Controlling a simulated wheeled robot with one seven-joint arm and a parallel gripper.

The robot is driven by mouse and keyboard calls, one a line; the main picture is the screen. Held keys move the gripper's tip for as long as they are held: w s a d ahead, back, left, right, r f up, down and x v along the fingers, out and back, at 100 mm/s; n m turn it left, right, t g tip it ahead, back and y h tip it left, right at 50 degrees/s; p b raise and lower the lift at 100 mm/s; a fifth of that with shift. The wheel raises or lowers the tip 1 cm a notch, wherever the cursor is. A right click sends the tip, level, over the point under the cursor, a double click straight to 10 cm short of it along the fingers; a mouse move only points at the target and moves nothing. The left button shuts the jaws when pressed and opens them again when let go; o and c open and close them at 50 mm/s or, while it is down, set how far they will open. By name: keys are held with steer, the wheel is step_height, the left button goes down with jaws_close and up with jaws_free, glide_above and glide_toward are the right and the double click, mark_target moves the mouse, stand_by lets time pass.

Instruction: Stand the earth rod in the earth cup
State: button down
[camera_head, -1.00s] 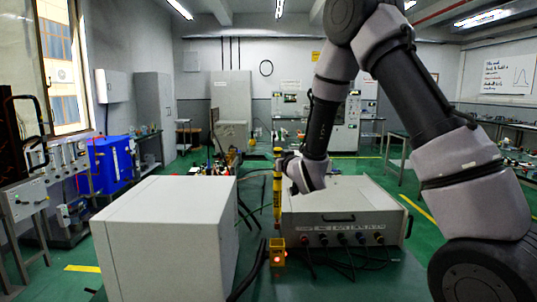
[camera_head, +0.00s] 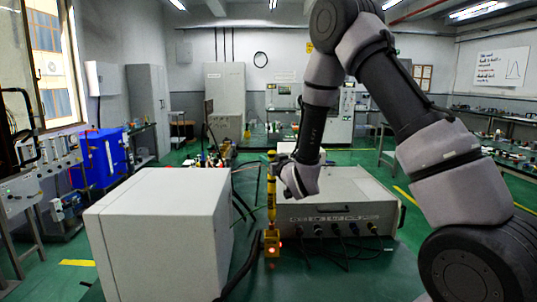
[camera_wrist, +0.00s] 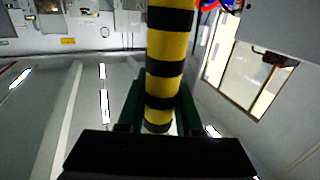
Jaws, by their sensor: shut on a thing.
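The earth rod (camera_head: 271,205), striped yellow and black, stands about upright in the head view. My gripper (camera_head: 275,170) is shut on its upper part. In the wrist view the rod (camera_wrist: 168,60) runs between the two dark fingers of my gripper (camera_wrist: 160,108). The earth cup (camera_head: 271,245) is a small yellow block with a glowing red light on its front. The rod's lower end meets the cup's top in the picture. I cannot tell whether it is inside the cup or just above or behind it.
A large pale box (camera_head: 155,235) stands close left of the cup, with black cables (camera_head: 243,265) between. A grey generator case (camera_head: 340,205) with front sockets and a handle stands right of the rod. The green surface in front of the case is partly clear.

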steer(key=shift+f, duration=4.55)
steer(key=c, duration=0.5)
jaws_free()
steer(key=shift+s, duration=0.1)
glide_toward(269, 184)
steer(key=w, duration=0.1)
steer(key=w+f, duration=0.1)
steer(key=w, duration=0.1)
steer(key=shift+d+f, duration=0.1)
